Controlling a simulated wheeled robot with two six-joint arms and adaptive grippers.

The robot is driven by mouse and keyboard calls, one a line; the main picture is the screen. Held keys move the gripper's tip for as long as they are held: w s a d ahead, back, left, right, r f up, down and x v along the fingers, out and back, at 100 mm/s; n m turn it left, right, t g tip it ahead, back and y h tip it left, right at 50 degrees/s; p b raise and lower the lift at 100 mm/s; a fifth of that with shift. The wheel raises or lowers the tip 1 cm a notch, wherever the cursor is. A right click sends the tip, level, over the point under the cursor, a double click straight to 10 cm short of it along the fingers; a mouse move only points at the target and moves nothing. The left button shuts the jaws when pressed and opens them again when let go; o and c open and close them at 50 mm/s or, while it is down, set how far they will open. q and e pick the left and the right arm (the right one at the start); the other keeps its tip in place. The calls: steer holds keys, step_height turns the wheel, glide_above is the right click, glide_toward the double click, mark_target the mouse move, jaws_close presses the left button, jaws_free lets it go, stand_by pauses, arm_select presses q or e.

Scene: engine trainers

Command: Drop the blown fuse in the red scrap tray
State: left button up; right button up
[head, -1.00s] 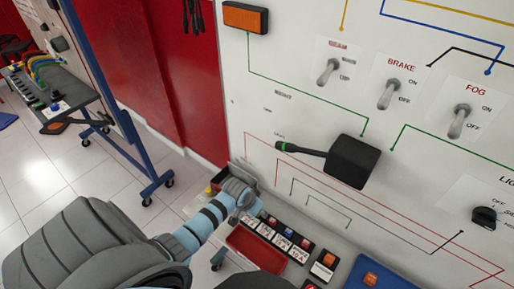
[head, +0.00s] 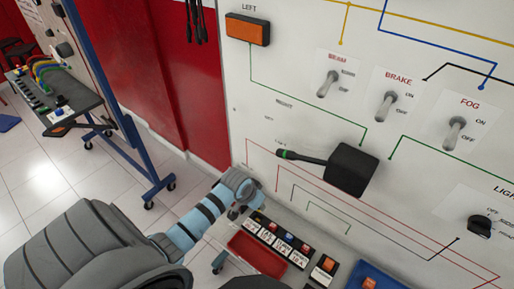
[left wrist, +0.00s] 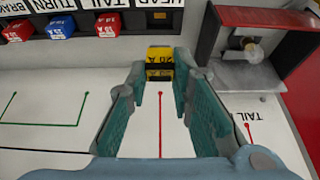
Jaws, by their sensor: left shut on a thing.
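My left gripper (head: 236,212) is near the foot of the white panel, just behind and left of the red scrap tray (head: 262,252). In the left wrist view the two teal fingers of the gripper (left wrist: 160,85) are shut on a yellow fuse (left wrist: 160,55) marked 20 A, held at the fingertips. The fuse cannot be made out in the head view. The red tray lies on the bench, and its visible inside looks empty. My right gripper is not in view.
A labelled row of coloured fuses (head: 287,238) stands right beside the tray; it also shows in the left wrist view (left wrist: 62,25). The panel carries a black block with a green-tipped lever (head: 348,170). A grey bracket with a bulb (left wrist: 253,50) stands right of the fuse.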

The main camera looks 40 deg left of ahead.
arm_select(q)
step_height(320, 180, up, 19)
steer(key=p, duration=0.2)
stand_by(0.4)
